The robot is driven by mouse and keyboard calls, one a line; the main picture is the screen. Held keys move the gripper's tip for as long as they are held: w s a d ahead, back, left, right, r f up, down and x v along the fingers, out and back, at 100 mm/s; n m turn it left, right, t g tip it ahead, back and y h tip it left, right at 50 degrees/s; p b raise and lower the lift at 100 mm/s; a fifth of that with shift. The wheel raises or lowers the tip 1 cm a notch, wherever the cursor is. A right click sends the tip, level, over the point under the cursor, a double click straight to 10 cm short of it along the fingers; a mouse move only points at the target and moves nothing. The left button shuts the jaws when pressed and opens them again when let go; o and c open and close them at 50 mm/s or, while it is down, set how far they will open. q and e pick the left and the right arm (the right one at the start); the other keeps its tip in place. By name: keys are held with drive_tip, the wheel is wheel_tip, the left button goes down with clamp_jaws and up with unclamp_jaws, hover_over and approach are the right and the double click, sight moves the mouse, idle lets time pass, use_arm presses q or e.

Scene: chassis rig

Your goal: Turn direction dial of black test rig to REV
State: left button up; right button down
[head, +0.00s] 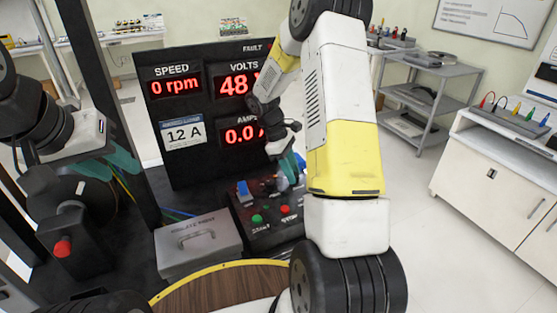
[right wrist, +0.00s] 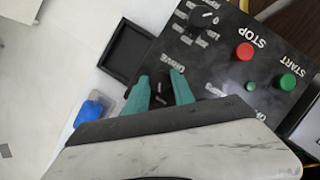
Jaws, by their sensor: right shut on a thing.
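The black test rig has a tall display panel (head: 215,75) with red readouts, SPEED at 0 rpm. Its control box (head: 262,228) stands below. My right gripper (head: 293,168) points down over the box's far right part. In the right wrist view its teal fingers (right wrist: 160,92) stand on either side of a small dark knob, shut on it, beside lettering like DRIVE. The knob's pointer setting is too small to read. Another dial (right wrist: 205,20) with printed marks lies further up in that view. My left gripper (head: 108,165) is at the left, away from the box; its jaw gap is unclear.
The control box has a green START button (right wrist: 288,82) and red STOP button (right wrist: 245,50). A grey handled box (head: 200,245) stands left of it. A red-buttoned black unit (head: 75,220) is at far left. Shelving (head: 425,95) and a white cabinet (head: 500,165) stand right, beyond open floor.

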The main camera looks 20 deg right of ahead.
drive_tip(key=shift+m, duration=0.3)
drive_tip(key=m+y, duration=0.1)
drive_tip(key=m, duration=0.2)
drive_tip(key=m+g+y, duration=0.1)
drive_tip(key=m, duration=0.1)
drive_tip(key=shift+w+d+m, duration=0.15)
drive_tip(key=shift+m, duration=0.25)
drive_tip(key=m+y, duration=0.1)
drive_tip(key=m, duration=0.1)
drive_tip(key=m+y, duration=0.1)
drive_tip(key=m, duration=0.2)
drive_tip(key=shift+d+g, duration=0.1)
drive_tip(key=shift+g, duration=0.2)
drive_tip(key=shift+m, duration=0.3)
drive_tip(key=c, duration=1.1)
unclamp_jaws()
drive_tip(key=shift+r, duration=0.1)
